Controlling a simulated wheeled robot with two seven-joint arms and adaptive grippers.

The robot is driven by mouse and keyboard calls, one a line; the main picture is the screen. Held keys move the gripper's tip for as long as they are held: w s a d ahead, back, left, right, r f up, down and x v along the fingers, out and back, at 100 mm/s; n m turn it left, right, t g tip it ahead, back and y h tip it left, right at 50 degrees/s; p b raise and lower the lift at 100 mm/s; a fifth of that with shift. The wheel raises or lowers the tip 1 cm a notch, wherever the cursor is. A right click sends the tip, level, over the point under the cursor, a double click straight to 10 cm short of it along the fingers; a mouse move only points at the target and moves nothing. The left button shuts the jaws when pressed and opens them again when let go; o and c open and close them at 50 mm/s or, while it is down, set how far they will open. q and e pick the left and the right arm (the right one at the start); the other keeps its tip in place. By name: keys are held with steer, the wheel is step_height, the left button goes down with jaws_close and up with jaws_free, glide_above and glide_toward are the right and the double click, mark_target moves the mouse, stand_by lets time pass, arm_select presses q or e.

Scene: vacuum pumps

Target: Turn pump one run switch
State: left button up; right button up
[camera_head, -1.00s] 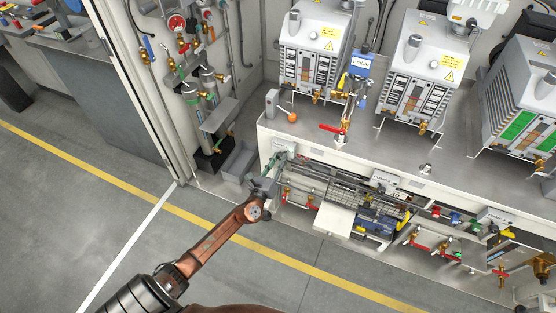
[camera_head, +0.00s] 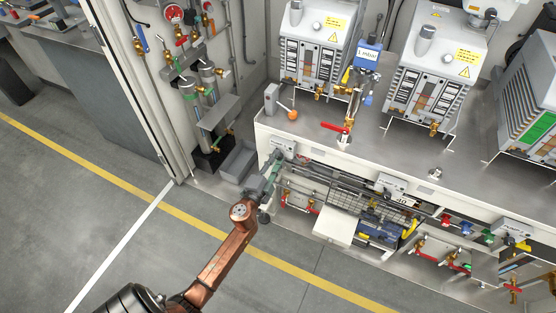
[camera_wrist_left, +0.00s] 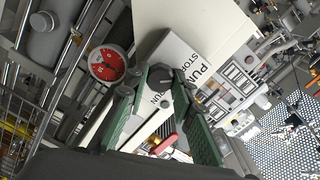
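The pump one switch box is a pale grey box (camera_wrist_left: 185,62) lettered "PUM", "STOP" and "RUN" in the left wrist view. A dark rotary knob (camera_wrist_left: 159,79) sits on its face. In the head view the box (camera_head: 284,147) is small, on the bench's front edge at its left end. My left gripper (camera_head: 276,158) is at this box. In the left wrist view its green fingers (camera_wrist_left: 163,88) are spread, with the knob between their tips; I cannot tell whether they touch it. The fingers hide part of the box face. My right gripper is not in view.
A red-faced gauge (camera_wrist_left: 107,64) is left of the fingers in the wrist view. White vacuum pumps (camera_head: 314,52) stand on the bench (camera_head: 385,150). A red-handled valve (camera_head: 335,127) is behind the switch. A grey bin (camera_head: 238,160) stands left of the bench. The floor in front is clear.

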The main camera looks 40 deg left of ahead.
arm_select(q)
steer(key=o, duration=0.5)
steer(key=shift+s, duration=0.1)
steer(key=shift+v, duration=0.85)
steer(key=shift+s, duration=0.1)
steer(key=v, duration=0.6)
stand_by(0.6)
